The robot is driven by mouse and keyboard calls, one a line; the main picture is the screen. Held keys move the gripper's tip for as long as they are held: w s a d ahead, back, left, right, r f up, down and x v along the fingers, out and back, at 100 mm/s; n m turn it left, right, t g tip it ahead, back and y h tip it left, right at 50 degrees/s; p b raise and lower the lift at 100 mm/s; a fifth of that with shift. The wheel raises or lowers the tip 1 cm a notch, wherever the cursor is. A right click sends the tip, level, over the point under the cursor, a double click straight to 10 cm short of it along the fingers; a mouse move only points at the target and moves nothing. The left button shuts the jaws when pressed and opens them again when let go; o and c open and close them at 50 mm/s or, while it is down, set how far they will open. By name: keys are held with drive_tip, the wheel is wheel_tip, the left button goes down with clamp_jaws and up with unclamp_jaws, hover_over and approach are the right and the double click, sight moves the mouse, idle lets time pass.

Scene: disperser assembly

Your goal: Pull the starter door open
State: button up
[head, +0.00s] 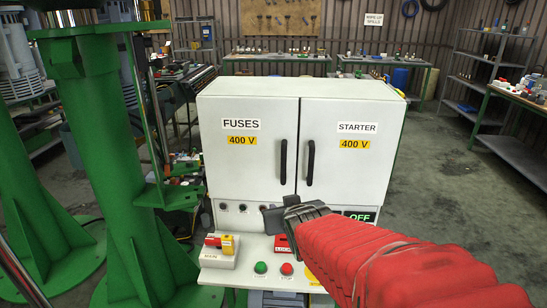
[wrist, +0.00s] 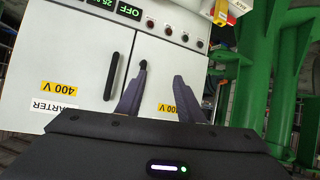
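The starter door (head: 347,185) is the right door of a white cabinet and is shut. It has a STARTER label, a yellow 400 V label and a black upright starter handle (head: 310,163). In the wrist view the starter door (wrist: 75,70) is turned over, and its handle (wrist: 112,76) stands left of the fingers, apart from them. My gripper (head: 279,209) is in front of the cabinet, below the handles. In the wrist view my gripper (wrist: 161,72) is open and empty, its fingers over the fuses door side. The left finger seems to hide most of the fuses handle.
The shut fuses door (head: 240,175) with its handle (head: 283,162) adjoins on the left. Below lie a control panel with a green button (head: 261,267), a red button (head: 286,268) and an OFF display (head: 360,216). A green column (head: 100,150) stands left; open floor lies right.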

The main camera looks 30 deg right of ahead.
drive_tip(key=w+d+t+h, duration=0.1)
drive_tip(key=d+t, duration=0.1)
drive_tip(key=d, duration=0.5)
drive_tip(key=w+d+m+t+h, duration=0.1)
drive_tip(key=d+t, duration=0.2)
drive_tip(key=d, duration=0.4)
drive_tip(key=shift+w+h, duration=0.25)
drive_tip(key=shift+h, duration=0.05)
drive_tip(key=shift+d, duration=0.1)
